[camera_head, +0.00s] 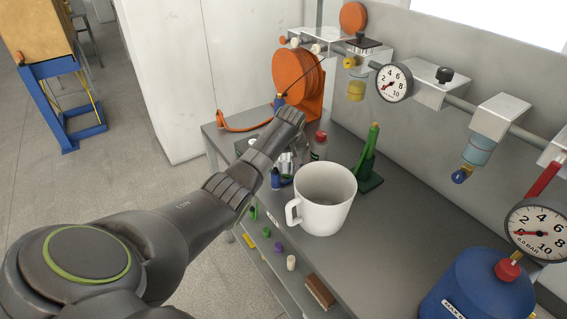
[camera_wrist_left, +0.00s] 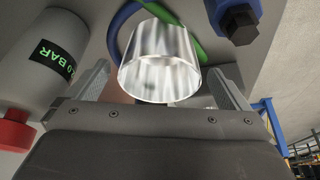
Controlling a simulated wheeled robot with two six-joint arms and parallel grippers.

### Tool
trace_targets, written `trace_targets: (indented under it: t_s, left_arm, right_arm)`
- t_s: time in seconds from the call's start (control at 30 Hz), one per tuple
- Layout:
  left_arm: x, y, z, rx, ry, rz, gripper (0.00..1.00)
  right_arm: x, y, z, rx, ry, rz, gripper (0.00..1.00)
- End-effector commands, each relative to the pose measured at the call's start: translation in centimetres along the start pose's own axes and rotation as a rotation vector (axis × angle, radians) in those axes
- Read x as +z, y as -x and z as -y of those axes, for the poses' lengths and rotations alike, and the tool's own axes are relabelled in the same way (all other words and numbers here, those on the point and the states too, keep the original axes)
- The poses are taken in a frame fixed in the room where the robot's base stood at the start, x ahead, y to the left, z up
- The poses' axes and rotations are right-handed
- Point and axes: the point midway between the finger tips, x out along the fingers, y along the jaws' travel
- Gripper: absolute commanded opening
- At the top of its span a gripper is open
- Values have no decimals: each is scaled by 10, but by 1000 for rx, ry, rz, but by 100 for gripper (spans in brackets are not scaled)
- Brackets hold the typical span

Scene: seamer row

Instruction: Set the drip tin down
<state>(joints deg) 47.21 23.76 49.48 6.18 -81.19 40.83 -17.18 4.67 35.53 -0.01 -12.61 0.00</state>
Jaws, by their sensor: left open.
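The drip tin, a shiny bare-metal cup, stands on the grey bench in the head view (camera_head: 287,165), partly hidden by my left gripper. In the left wrist view the tin (camera_wrist_left: 160,62) sits between the two fingers, with a gap visible on each side. My left gripper (camera_wrist_left: 165,88) is open around it and does not appear to press on it. In the head view the left gripper (camera_head: 288,150) is small and partly hidden by its own wrist. My right gripper is in neither view.
A red-capped grey bottle (camera_wrist_left: 48,62) stands close on one side of the tin, a small blue item (camera_wrist_left: 238,22) on the other. A large white mug (camera_head: 323,198), green stand (camera_head: 369,165) and orange reel (camera_head: 299,78) share the bench (camera_head: 350,258). Gauges hang behind.

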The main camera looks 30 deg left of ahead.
Motion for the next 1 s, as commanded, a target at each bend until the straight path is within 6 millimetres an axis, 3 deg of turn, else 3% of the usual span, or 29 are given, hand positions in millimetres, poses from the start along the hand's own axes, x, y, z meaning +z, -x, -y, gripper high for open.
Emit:
trace_targets:
  t_s: [0.2, 0.5, 0.9, 1.0]
  left_arm:
    - [1, -16, 0, -1, 0, 1, 99]
    - [1, -18, 0, 0, 0, 0, 98]
    - [1, -18, 0, 0, 0, 0, 47]
    - [1, -18, 0, 0, 0, 0, 47]
  right_arm:
    - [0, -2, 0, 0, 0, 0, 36]
    - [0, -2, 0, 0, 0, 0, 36]
    - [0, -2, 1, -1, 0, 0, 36]
    - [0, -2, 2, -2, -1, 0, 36]
